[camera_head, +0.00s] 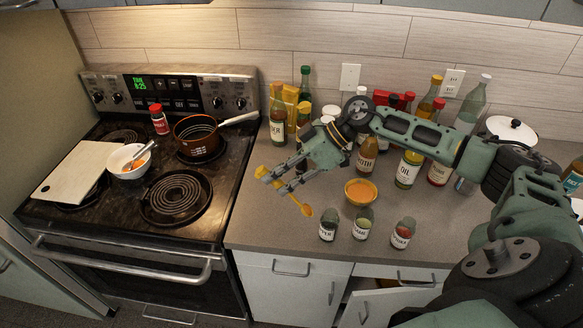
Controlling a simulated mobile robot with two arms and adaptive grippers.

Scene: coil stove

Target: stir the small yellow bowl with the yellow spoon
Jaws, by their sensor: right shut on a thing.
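The small yellow bowl (361,191) stands upright on the grey counter, right of the stove, with orange-yellow contents. My right gripper (283,179) is shut on the yellow spoon (304,208). It holds the spoon above the counter, left of the bowl. The spoon is tilted, with its bowl end down to the right and its handle end up to the left. The spoon's tip is apart from the small yellow bowl. My left gripper is not in view.
Small jars (362,222) stand in front of the bowl near the counter edge. Several bottles (409,168) crowd the counter behind it. On the stove are a brown pot (199,150), a white bowl (122,162), a red-capped jar (159,122) and a cutting board (70,172).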

